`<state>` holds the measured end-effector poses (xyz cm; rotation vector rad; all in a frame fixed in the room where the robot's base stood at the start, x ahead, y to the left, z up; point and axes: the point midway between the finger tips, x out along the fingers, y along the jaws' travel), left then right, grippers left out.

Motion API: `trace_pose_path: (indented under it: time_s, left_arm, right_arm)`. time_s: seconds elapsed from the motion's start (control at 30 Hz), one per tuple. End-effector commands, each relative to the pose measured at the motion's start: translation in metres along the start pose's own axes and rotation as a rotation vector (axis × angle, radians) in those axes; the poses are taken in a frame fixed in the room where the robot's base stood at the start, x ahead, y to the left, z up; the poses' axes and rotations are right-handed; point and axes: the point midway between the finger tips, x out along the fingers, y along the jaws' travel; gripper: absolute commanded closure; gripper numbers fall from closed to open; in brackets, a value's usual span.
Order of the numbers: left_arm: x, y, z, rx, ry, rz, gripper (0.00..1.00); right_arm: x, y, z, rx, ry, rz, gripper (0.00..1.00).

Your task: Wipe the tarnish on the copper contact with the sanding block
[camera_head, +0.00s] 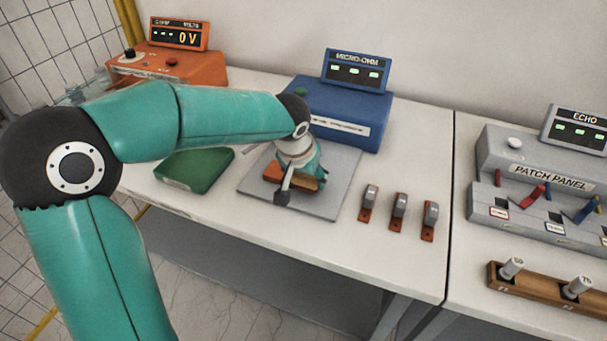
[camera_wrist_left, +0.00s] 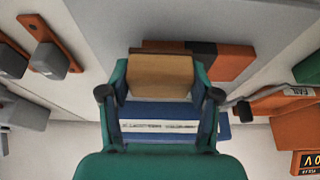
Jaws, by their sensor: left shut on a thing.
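The sanding block (camera_wrist_left: 160,77) is a tan block with a dark brown edge, held between the fingers of my left gripper (camera_wrist_left: 160,88) in the left wrist view. The block also shows in the head view (camera_head: 309,184), under my left gripper (camera_head: 297,170), which hides part of it. The copper contact (camera_wrist_left: 230,62) is an orange bar beside the block, with a dark patch next to the block's edge. In the head view the contact (camera_head: 272,173) lies on a grey plate (camera_head: 335,190). I cannot tell if block and contact touch. My right gripper is out of view.
A blue micro-ohm meter (camera_head: 350,112) stands behind the plate. A green pad (camera_head: 195,170) lies left, and several small switches (camera_head: 399,205) stand right. An orange meter (camera_head: 170,70) is at the back left.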

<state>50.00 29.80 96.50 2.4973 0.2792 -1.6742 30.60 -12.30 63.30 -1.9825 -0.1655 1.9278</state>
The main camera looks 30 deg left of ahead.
Motion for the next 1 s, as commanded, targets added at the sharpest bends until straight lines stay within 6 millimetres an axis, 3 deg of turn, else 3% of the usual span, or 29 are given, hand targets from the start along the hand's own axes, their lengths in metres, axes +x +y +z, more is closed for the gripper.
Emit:
trace_pose_path:
  time_s: [0.03,0.6,1.0]
  left_arm:
    - [-0.019,-0.001,-0.009,-0.002,0.009,0.002,0.71]
    - [-0.065,-0.005,-0.026,-0.009,0.007,-0.001,0.71]
    - [-0.071,-0.005,-0.028,-0.009,0.006,-0.001,0.71]
  right_arm:
    - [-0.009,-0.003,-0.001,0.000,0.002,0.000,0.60]
    - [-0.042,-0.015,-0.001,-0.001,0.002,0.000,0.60]
    - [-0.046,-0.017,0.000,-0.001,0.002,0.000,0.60]
